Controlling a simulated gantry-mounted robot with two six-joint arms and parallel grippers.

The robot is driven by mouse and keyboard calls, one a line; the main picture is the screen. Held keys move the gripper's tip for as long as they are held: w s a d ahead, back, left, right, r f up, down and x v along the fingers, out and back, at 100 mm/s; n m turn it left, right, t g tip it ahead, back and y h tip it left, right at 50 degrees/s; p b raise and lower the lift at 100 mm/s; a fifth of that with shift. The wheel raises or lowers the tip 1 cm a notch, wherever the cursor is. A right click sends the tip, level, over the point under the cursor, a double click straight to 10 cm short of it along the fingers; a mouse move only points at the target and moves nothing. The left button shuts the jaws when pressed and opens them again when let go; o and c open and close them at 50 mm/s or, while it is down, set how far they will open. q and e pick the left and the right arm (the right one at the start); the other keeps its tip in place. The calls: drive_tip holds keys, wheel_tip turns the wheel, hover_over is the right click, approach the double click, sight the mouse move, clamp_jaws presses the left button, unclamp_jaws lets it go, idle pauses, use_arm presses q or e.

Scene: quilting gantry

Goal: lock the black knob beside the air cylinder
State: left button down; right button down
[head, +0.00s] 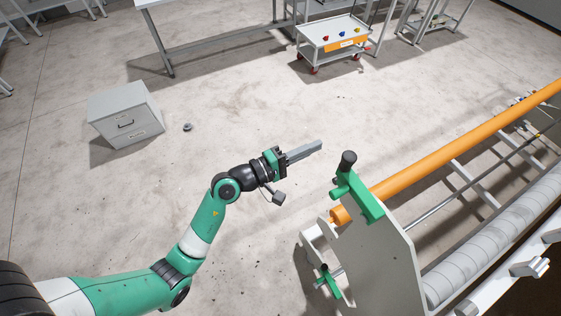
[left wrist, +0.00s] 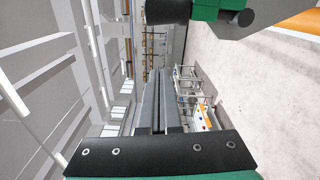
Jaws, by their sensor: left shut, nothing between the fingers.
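The black knob (head: 347,162) sits upright on a green bracket (head: 360,196) at the end of the machine's orange roller. A black cylindrical part (left wrist: 168,10), apparently the same knob, shows at the top edge of the left wrist view, with green metal (left wrist: 205,8) beside it. My left gripper (head: 319,146) is shut and empty. Its long grey fingers lie together and point right, with the tips a little left of the knob and apart from it. They also show closed in the left wrist view (left wrist: 152,85). I cannot clearly pick out the air cylinder. My right gripper is not in view.
The orange roller (head: 460,146) runs to the upper right from the grey side plate (head: 375,260). A second green part (head: 328,281) is low on the plate. A drawer cabinet (head: 125,113) and a trolley (head: 331,37) stand farther back. Open floor surrounds my left arm.

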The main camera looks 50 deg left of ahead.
use_arm(q)
drive_tip(key=v, duration=0.8)
drive_tip(key=shift+s+d+b, duration=0.25)
drive_tip(key=shift+d+b, duration=0.05)
drive_tip(key=shift+b, duration=0.15)
